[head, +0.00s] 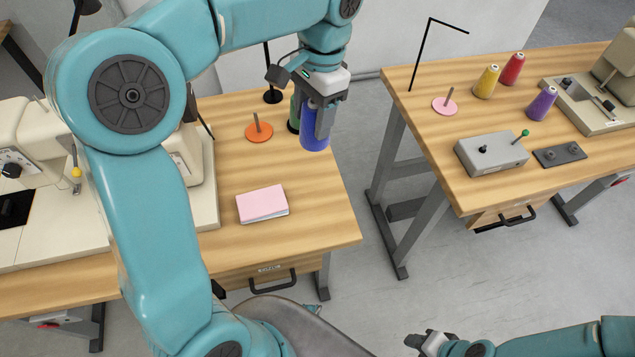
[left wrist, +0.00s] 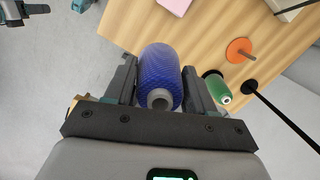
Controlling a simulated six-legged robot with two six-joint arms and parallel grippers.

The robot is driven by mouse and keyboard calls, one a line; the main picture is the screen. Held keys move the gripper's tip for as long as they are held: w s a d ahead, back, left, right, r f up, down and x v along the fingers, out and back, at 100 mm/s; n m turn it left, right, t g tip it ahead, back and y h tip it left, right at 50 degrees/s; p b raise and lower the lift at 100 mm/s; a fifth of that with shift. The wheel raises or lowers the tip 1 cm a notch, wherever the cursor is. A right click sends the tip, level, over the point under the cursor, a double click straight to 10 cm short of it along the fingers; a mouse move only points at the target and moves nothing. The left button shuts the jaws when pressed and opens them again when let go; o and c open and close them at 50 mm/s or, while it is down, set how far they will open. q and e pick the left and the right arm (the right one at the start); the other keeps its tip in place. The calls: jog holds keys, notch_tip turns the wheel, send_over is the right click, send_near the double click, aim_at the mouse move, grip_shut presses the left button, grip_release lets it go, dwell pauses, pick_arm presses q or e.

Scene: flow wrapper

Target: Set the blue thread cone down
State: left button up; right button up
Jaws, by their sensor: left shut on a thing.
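My left gripper (head: 318,122) is shut on the blue thread cone (head: 314,142), close to the right edge of the left table. In the left wrist view the blue cone (left wrist: 160,70) lies between both fingers, its narrow end towards the camera. I cannot tell whether it touches the tabletop. A green thread cone (head: 293,118) stands just behind it, partly hidden; it also shows in the left wrist view (left wrist: 215,88). An orange disc with a spindle (head: 259,132) is empty to the left. My right gripper (head: 430,342) is low at the bottom; its jaw state is unclear.
A pink pad (head: 262,204) lies on the left table (head: 310,215). A thin black stand (head: 272,96) rises behind the cones. A gap of floor separates the right table (head: 440,150), which holds yellow (head: 486,82), red (head: 512,69) and purple (head: 542,103) cones and a grey control box (head: 492,154).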

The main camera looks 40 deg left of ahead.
pick_arm(q)
notch_tip(320, 180, down, 17)
jog(key=shift+w+a+f+b, duration=0.1)
jog(key=shift+f+b, duration=0.05)
jog(key=shift+b, duration=0.85)
jog(key=shift+f, duration=0.15)
jog(key=o, duration=1.1)
jog(key=shift+o, duration=0.2)
